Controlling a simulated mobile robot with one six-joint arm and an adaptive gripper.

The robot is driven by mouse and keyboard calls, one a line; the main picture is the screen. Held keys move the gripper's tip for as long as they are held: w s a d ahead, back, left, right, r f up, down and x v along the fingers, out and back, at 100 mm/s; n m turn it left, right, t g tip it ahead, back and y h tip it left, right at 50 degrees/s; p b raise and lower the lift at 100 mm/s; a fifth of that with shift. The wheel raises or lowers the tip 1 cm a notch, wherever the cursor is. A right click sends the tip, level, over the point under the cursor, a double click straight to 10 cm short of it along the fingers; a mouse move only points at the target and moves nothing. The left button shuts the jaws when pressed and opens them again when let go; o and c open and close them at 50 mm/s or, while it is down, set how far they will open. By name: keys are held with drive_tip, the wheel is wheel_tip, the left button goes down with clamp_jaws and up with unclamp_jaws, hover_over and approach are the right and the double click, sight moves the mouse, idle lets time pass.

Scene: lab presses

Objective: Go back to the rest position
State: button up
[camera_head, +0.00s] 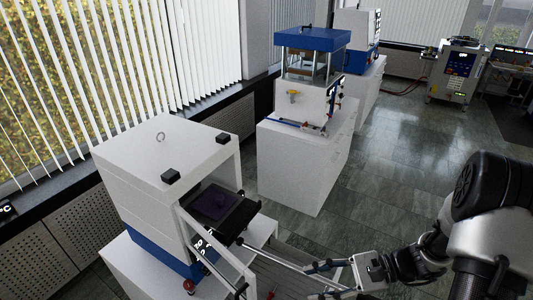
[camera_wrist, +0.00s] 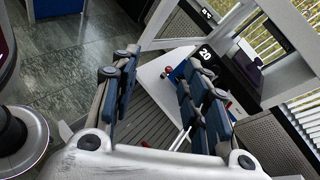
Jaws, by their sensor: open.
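My gripper (camera_head: 322,281) is at the lower middle of the head view, in front and to the right of the nearest white press (camera_head: 160,170). In the wrist view my gripper (camera_wrist: 162,68) shows two blue-padded fingers spread apart, with nothing held between them. A dark square plate (camera_head: 212,204) lies at the press's open front. A light rod (camera_head: 275,256) runs from the press front toward my fingers; I cannot tell whether it touches them.
A second press with a blue top (camera_head: 312,39) stands on a white cabinet (camera_head: 300,165) behind. Another blue-and-white machine (camera_head: 353,32) and a control unit (camera_head: 455,68) stand farther back. Window blinds (camera_head: 110,60) line the left. The tiled floor (camera_head: 385,140) is clear at centre right.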

drive_tip(key=s+r+n+t+h+b, duration=0.1)
drive_tip(key=s+n+t+h+b, duration=0.1)
drive_tip(key=s+n+h+b, duration=0.5)
drive_tip(key=s+d+r+n+t+h+b, duration=0.1)
drive_tip(key=s+r+n+t+h+b, duration=0.1)
drive_tip(key=s+n+h+b, duration=0.5)
drive_tip(key=shift+s+d+r+t, duration=0.15)
drive_tip(key=shift+d+r+t, duration=0.05)
drive_tip(key=shift+r+t, duration=0.1)
